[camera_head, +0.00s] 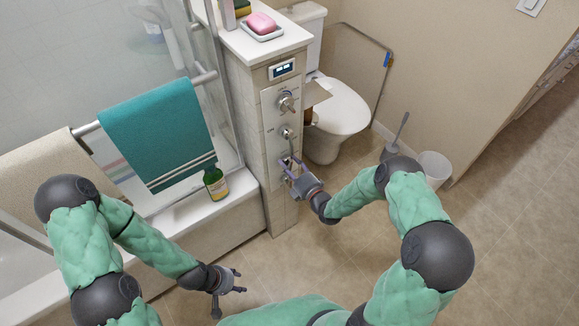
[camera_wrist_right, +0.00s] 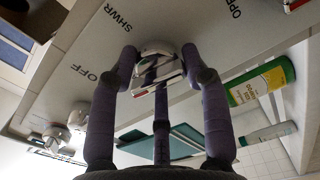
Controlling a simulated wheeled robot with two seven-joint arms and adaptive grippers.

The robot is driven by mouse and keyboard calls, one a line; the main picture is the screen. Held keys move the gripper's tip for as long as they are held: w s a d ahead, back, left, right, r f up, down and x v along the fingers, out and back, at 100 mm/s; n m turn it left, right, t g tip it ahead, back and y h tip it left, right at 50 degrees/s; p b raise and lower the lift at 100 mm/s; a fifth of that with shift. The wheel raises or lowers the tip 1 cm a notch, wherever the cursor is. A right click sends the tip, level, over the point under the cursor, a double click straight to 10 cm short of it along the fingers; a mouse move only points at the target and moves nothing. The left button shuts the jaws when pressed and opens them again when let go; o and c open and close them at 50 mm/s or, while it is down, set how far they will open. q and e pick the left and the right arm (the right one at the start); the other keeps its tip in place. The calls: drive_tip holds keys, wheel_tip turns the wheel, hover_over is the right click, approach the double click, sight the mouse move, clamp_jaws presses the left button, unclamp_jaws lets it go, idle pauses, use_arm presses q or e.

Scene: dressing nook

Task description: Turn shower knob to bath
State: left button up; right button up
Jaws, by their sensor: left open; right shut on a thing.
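The shower control panel (camera_head: 271,120) is on the end of the tiled half-wall, with a top knob (camera_head: 287,103) and a middle knob (camera_head: 286,132). My right gripper (camera_head: 289,166) is at the low part of the panel. In the right wrist view its purple fingers (camera_wrist_right: 160,66) are closed around a pale, metallic knob (camera_wrist_right: 155,47). The letters SHWR and OFF are printed around that knob; its exact pointing is hidden by the fingers. My left gripper (camera_head: 236,281) is open and empty, low in front of the bathtub.
The bathtub (camera_head: 205,232) with a green bottle (camera_head: 215,183) on its rim is left of the half-wall. A teal towel (camera_head: 158,135) hangs on a rail. The toilet (camera_head: 340,115) stands behind the panel, with a white bin (camera_head: 435,167) at right. Floor in front is clear.

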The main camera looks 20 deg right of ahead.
drive_tip(key=shift+w+r+n, duration=0.15)
drive_tip(key=shift+r+n, duration=0.15)
drive_tip(key=shift+n, duration=0.4)
drive_tip(key=shift+a+n, duration=0.1)
drive_tip(key=shift+n, duration=0.2)
drive_tip(key=o, duration=1)
drive_tip(key=shift+a, duration=0.1)
drive_tip(key=shift+f, duration=0.15)
drive_tip(key=shift+s+d+f, duration=0.1)
drive_tip(key=shift+s+d, duration=0.2)
drive_tip(key=shift+s, duration=0.35)
drive_tip(key=v, duration=1)
drive_tip(key=shift+s+d, duration=0.1)
drive_tip(key=shift+s, duration=0.3)
drive_tip(key=shift+o, duration=0.2)
